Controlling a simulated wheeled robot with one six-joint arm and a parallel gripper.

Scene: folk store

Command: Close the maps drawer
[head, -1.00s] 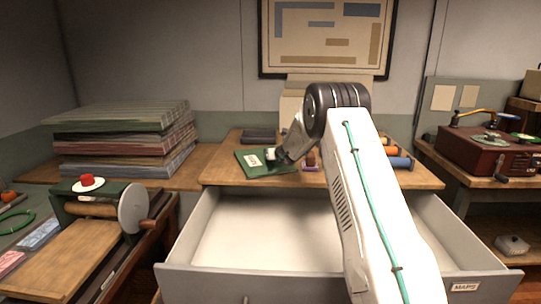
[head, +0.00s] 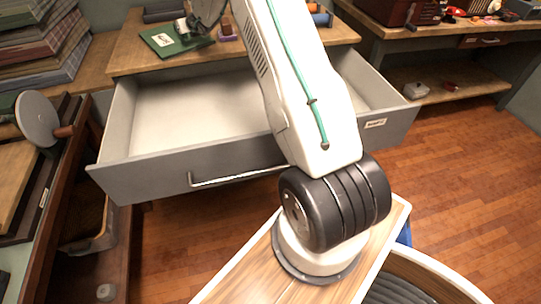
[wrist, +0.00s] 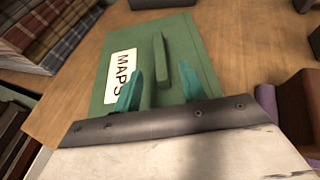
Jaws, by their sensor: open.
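The grey maps drawer (head: 240,172) stands pulled far out of the wooden-topped cabinet in the head view. Its visible inside is bare; my arm hides part of it. A long metal handle (head: 235,178) runs along its front, and a small label (head: 376,123) sits at the front's right end. A green flat item (head: 165,40) marked MAPS lies on the cabinet top; it fills the middle of the wrist view (wrist: 185,30), with a raised green ridge. My gripper (wrist: 161,92) is open, its teal fingertips over this item, one either side of the ridge's line. Contact cannot be told.
Stacked cloth (head: 40,50) stands at left, beside a wooden bench with a grey wheel (head: 38,118). A purple-based item (head: 228,33) is right of the green item. A right-hand table has a lower shelf (head: 460,85). Wooden floor (head: 440,190) is open at right.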

